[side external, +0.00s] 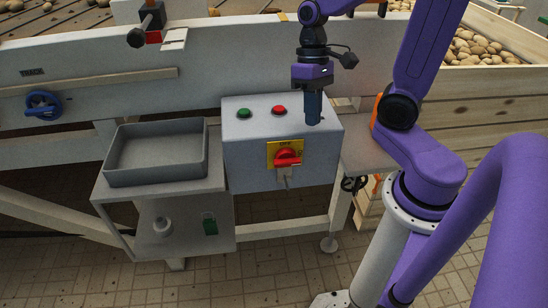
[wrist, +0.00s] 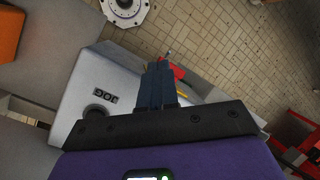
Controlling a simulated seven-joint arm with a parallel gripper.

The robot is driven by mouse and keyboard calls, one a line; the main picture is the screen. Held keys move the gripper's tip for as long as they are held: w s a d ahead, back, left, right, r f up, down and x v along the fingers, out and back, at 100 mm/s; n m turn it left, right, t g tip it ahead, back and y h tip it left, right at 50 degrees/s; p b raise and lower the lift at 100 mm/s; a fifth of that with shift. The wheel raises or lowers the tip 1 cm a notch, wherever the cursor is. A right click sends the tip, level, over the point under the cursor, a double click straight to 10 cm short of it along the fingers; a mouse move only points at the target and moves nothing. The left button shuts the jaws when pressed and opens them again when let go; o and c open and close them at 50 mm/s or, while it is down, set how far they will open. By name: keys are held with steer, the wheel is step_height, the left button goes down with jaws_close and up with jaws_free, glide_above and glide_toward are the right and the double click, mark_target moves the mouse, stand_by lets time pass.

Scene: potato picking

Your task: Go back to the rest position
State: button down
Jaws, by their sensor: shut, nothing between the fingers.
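My gripper (side external: 313,108) points down at the right end of the top face of the grey control box (side external: 245,160) in the side view. Its fingers are together with nothing between them; whether the tips touch the box I cannot tell. In the wrist view my gripper's dark fingers (wrist: 160,75) lie over the pale box top, beside a dark round button (wrist: 97,111) with a label. In the side view, the green button (side external: 244,113) and the red button (side external: 279,110) sit left of the fingers. The red rotary switch (side external: 287,158) on its yellow plate is on the box front.
An empty grey tray (side external: 200,155) stands on a stand left of the box. Behind runs the conveyor's grey side wall (side external: 215,65) with a blue handwheel (side external: 42,104). A wooden crate (side external: 480,95) of potatoes is at the right. The tiled floor (side external: 270,275) in front is clear.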

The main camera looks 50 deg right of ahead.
steer(key=s+a+n+t+h, duration=0.2)
steer(key=s+a+n, duration=0.2)
steer(key=s+n, duration=0.6)
steer(key=shift+s+a+f+n+t, duration=0.2)
steer(key=shift+s+a+n+t, duration=0.2)
steer(key=shift+n, duration=0.9)
